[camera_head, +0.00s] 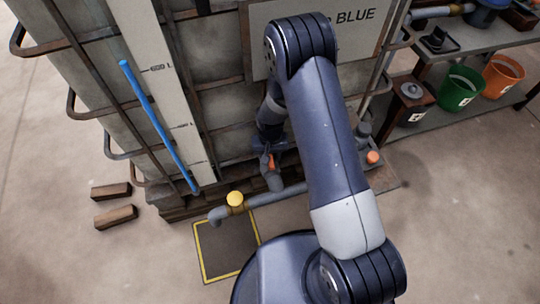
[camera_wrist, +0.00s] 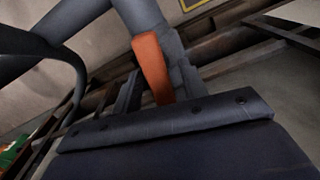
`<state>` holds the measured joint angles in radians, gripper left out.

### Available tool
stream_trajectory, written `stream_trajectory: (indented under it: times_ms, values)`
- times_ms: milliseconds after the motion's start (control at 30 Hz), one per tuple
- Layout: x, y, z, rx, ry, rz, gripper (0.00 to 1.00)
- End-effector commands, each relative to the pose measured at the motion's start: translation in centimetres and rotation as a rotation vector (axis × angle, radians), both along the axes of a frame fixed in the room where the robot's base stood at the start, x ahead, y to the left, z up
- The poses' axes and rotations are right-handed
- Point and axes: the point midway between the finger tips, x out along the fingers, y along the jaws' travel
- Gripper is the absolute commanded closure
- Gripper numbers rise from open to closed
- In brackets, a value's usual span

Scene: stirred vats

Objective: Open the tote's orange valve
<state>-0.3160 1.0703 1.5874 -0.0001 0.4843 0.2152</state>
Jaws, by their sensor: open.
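The orange valve handle (camera_wrist: 152,68) shows in the wrist view as a flat orange lever standing up just past the gripper body, in front of a grey pipe (camera_wrist: 141,14). In the head view the orange valve (camera_head: 271,161) is a small patch low beside the tote (camera_head: 222,107), partly hidden by my arm. My gripper (camera_head: 281,149) is right at the valve, mostly behind my arm in the head view. It is open. The handle's lower end is hidden behind the gripper body in the wrist view, and I cannot tell whether the fingers touch it.
An orange-topped fitting (camera_head: 372,157) stands right of my arm. Two wooden blocks (camera_head: 113,203) lie left. Green (camera_head: 460,88) and orange (camera_head: 502,76) buckets stand at right.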

Motion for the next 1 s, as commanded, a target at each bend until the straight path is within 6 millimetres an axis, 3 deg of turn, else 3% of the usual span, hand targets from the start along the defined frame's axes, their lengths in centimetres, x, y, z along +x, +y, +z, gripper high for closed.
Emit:
stream_trajectory:
  times_ms: [100,600,1000]
  values:
    - [0.01,0.0,0.03,0.0,0.0,0.0,0.59]
    - [0.01,0.0,0.06,0.0,0.0,0.0,1.0]
    - [0.08,0.03,-0.08,0.0,-0.002,0.156,1.0]
